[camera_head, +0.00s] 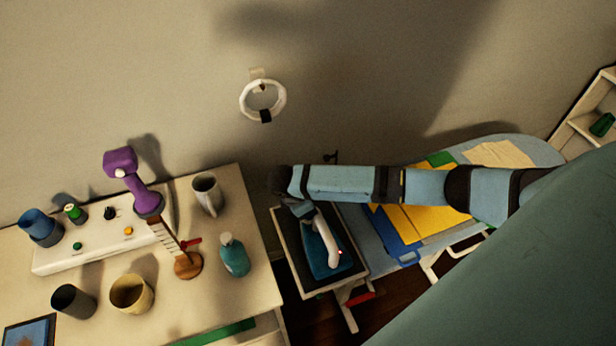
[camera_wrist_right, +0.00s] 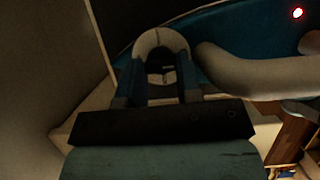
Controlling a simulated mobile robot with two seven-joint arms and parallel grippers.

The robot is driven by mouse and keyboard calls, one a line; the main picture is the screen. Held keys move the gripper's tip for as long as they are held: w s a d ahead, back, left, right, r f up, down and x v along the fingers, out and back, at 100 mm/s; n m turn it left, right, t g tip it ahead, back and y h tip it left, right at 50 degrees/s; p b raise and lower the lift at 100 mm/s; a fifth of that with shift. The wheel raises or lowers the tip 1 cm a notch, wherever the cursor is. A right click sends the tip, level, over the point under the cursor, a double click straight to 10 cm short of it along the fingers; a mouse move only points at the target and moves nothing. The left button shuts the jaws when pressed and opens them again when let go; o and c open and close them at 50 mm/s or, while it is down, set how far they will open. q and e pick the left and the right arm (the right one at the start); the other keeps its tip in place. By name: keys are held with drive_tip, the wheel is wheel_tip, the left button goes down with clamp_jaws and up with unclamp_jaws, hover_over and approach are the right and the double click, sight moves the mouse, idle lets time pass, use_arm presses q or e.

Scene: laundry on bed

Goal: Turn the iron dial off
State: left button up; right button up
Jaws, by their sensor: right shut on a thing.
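The iron has a blue body (camera_head: 318,262) and a white handle (camera_head: 327,238), with a small red light glowing near one end. It rests on the dark pad at the left end of the ironing board. My right gripper (camera_head: 303,207) is at the iron's far end. In the right wrist view, my right gripper (camera_wrist_right: 160,75) is shut on a pale rounded part of the iron (camera_wrist_right: 160,40), beside the white handle (camera_wrist_right: 250,72). The fingers cover much of this part, so I cannot tell the dial or its setting. My left gripper is out of view.
The ironing board (camera_head: 514,143) carries folded yellow and blue cloth. A desk (camera_head: 200,318) to the left holds a purple lamp (camera_head: 122,163), mugs, a teal bottle (camera_head: 234,256) and a white panel with knobs. A white ring (camera_head: 245,96) hangs on the wall.

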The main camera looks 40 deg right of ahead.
drive_tip(key=o, duration=0.6)
drive_tip(key=shift+o, duration=0.2)
use_arm(q)
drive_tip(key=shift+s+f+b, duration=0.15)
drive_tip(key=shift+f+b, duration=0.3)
drive_tip(key=shift+b, duration=0.3)
use_arm(e)
drive_tip(key=v, duration=1.3)
drive_tip(key=shift+a+r, duration=0.15)
drive_tip(key=shift+r, duration=0.2)
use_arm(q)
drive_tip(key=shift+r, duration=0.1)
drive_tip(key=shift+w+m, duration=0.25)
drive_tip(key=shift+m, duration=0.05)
